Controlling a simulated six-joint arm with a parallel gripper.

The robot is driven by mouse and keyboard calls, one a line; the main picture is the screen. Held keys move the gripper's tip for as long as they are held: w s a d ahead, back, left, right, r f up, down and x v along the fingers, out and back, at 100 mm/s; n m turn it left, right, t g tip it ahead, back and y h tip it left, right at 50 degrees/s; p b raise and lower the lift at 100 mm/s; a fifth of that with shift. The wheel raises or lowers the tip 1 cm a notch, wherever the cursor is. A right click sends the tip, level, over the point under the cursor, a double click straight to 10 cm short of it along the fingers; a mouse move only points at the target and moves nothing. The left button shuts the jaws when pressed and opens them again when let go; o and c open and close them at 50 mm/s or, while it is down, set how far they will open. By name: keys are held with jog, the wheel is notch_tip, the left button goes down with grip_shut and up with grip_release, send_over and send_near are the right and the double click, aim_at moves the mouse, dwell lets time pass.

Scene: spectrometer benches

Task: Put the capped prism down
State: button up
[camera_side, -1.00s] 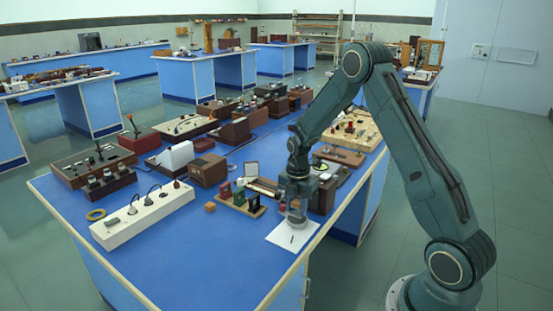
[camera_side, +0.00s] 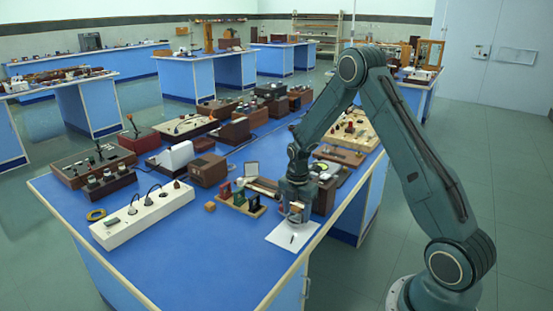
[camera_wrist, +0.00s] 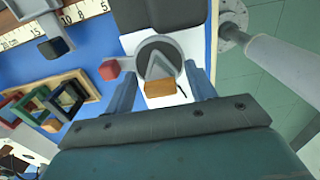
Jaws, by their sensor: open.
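The capped prism (camera_wrist: 160,66) is a pale triangular piece with an orange-brown block at its near edge in the wrist view. It lies over a dark round disc, on or above the white sheet (camera_wrist: 150,102). My gripper (camera_wrist: 162,90) is open, with one finger on each side of the prism and visible gaps between. In the side view my gripper (camera_side: 295,212) points down low over the far part of the sheet (camera_side: 279,236) and largely hides the prism. I cannot tell exactly how the prism's base meets the sheet.
A stand of coloured frames (camera_side: 243,201) is just left of my gripper, with a small orange cube (camera_side: 210,206) beside it. A white strip (camera_side: 142,214) lies further left. The blue bench front is clear.

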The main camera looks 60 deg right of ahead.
aim_at(296, 207)
jog(key=shift+r, duration=0.15)
notch_tip(296, 207, up, 11)
jog(key=shift+f, duration=0.1)
jog(key=shift+r, duration=0.65)
dwell(0.4)
